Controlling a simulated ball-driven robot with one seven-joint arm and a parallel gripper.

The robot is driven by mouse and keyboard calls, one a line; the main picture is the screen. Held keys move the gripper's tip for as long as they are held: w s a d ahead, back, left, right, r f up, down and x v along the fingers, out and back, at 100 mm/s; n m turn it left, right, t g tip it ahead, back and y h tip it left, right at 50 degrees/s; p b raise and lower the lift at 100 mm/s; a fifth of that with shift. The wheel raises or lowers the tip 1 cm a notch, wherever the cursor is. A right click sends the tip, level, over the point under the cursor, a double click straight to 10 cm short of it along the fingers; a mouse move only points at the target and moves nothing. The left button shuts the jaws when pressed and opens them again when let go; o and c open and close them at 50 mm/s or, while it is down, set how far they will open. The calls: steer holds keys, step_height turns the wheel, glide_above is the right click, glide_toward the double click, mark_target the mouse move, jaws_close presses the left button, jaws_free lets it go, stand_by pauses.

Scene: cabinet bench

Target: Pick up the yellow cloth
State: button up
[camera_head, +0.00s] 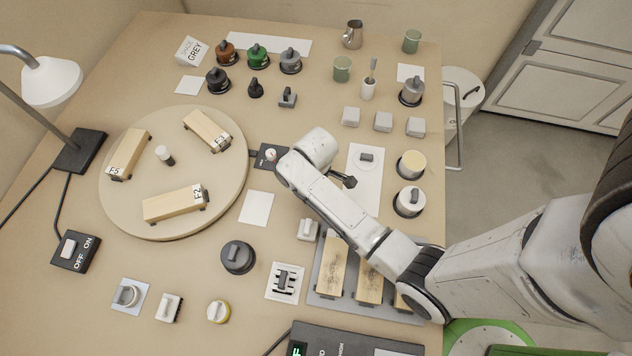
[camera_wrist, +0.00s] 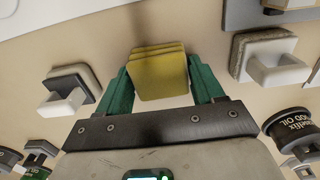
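The yellow cloth (camera_wrist: 160,77) is a folded, layered pad in the middle of the wrist view. My gripper (camera_wrist: 160,72) has a green finger along each side of it, with both fingers appearing to press on its edges. The cloth reaches past the fingertips and back close to the dark palm. Whether its underside touches the bench is hard to tell. In the head view my arm reaches over the bench (camera_head: 225,240), and its end hides the fingers and the cloth.
A dark labelled jar (camera_wrist: 293,130) is at lower right. A round turntable (camera_head: 222,190) with wooden blocks stands left of my arm in the head view.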

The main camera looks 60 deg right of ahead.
steer(key=c, duration=0.5)
steer(key=shift+r, duration=0.1)
steer(key=shift+c, duration=0.2)
steer(key=shift+r, duration=0.55)
steer(key=s+a+r, duration=0.9)
steer(key=a+r, duration=0.1)
steer(key=r, duration=0.1)
steer(key=shift+s+r+b, duration=0.25)
steer(key=shift+r+b, duration=0.15)
steer(key=shift+b, duration=0.05)
steer(key=shift+a, duration=0.1)
steer(key=o, duration=0.4)
steer(key=c, duration=0.3)
